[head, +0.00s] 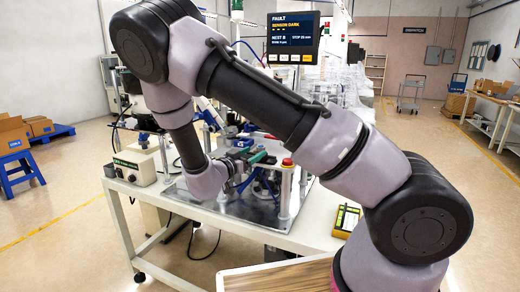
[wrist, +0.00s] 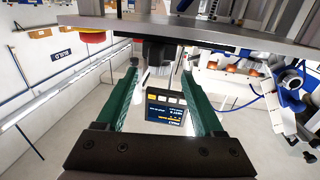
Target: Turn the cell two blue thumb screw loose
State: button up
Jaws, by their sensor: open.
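My gripper (wrist: 160,72) is open, with its two green fingers spread in the wrist view. A dark round part (wrist: 158,48) hangs under a metal plate, beyond and between the fingertips; I see no contact. A blue round knob (wrist: 291,80) stands on a fixture at the right of the wrist view, outside the fingers. I cannot tell whether it is the cell two thumb screw. In the head view my gripper (head: 250,160) is among the fixtures on the bench, and my arm hides part of them.
The metal plate (wrist: 220,32) crosses the top of the wrist view. A red button (head: 287,162) tops a post beside my gripper. A fault display (head: 292,38) stands behind. A control box (head: 133,168) sits at the bench's left. The floor at left is mostly open.

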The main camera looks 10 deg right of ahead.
aim_at(258, 150)
jog(key=shift+x, duration=2.5)
grip_shut()
